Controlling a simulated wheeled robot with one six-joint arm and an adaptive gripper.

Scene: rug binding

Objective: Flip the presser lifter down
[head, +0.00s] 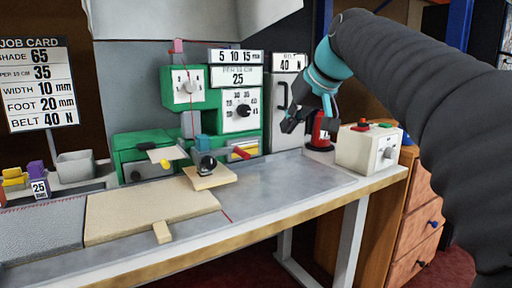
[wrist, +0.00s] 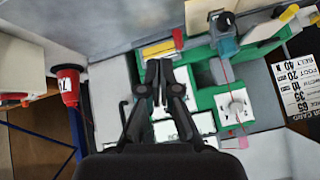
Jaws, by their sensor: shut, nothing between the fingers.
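The green binding machine (head: 172,92) stands at the back of the bench; its green body also shows in the wrist view (wrist: 206,100). A red lever (head: 246,152) sits low on its right front, beside a yellow strip (head: 238,157). In the wrist view the red piece (wrist: 178,38) and yellow strip (wrist: 158,48) lie just beyond my fingertips. A blue block (head: 202,142) sits above a dark round part at the sewing head. I cannot tell surely which part is the presser lifter. My gripper (head: 289,125) is shut and empty, apart from and right of the machine.
A red cylinder (head: 320,130) and a cream control box (head: 366,150) with a red button stand at the bench's right. A tan slab (head: 150,211) lies front left. The grey bench top (head: 290,178) is clear at right.

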